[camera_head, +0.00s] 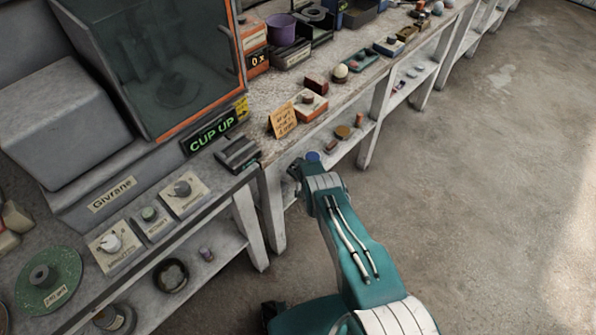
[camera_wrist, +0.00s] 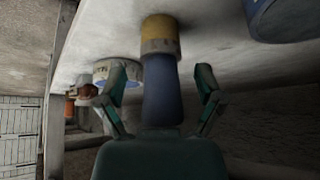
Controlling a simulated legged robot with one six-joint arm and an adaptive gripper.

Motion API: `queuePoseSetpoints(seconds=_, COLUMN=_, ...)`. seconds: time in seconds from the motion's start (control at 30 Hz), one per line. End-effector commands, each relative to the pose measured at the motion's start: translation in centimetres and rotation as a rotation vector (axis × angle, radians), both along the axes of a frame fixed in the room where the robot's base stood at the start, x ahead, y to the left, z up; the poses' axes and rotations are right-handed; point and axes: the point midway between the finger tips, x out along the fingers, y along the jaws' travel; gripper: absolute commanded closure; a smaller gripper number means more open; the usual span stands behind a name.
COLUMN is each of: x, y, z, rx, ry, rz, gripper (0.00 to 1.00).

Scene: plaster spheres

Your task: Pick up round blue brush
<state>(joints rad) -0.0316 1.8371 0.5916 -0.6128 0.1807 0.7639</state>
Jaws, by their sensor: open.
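My gripper (camera_wrist: 162,72) is open in the wrist view, with one finger on each side of a blue cylinder with a tan and yellow end (camera_wrist: 162,95). This looks like the round blue brush. It lies between the fingers with gaps on both sides, and its near end is hidden behind the gripper body. In the head view my gripper (camera_head: 298,168) is at the front edge of the bench, mostly hidden by my arm. A small blue round top (camera_head: 313,156) shows beside it; I cannot tell whether it is the brush.
A white round item (camera_wrist: 112,72) sits behind the left finger, and a larger blue object (camera_wrist: 285,18) is at upper right. The bench (camera_head: 262,92) carries a purple cup (camera_head: 281,30), an orange card (camera_head: 282,120) and several small items. The floor at right is clear.

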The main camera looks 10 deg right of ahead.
Motion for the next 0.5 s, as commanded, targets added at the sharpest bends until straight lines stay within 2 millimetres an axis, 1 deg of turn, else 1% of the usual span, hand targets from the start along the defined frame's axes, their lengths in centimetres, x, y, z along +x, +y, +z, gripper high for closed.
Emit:
queuePoseSetpoints(seconds=0.07, x=-0.02, y=0.04, z=-0.02, rx=0.0, ry=0.001, rz=0.001, gripper=0.14)
queuePoseSetpoints(seconds=0.1, x=-0.02, y=0.0, z=-0.02, rx=0.001, ry=0.001, rz=0.001, gripper=0.18)
queuePoseSetpoints(seconds=0.17, x=-0.04, y=-0.08, z=-0.01, rx=0.002, ry=0.001, rz=0.001, gripper=0.45)
queuePoseSetpoints(seconds=0.2, x=-0.04, y=-0.11, z=0.0, rx=0.002, ry=0.001, rz=0.001, gripper=0.63)
queuePoseSetpoints(seconds=0.27, x=-0.07, y=-0.17, z=-0.01, rx=0.002, ry=0.001, rz=0.0, gripper=0.9)
queuePoseSetpoints(seconds=0.3, x=-0.09, y=-0.21, z=-0.02, rx=0.003, ry=0.001, rz=0.001, gripper=0.99)
queuePoseSetpoints(seconds=0.5, x=-0.14, y=-0.21, z=-0.09, rx=0.003, ry=0.003, rz=0.0, gripper=1.0)
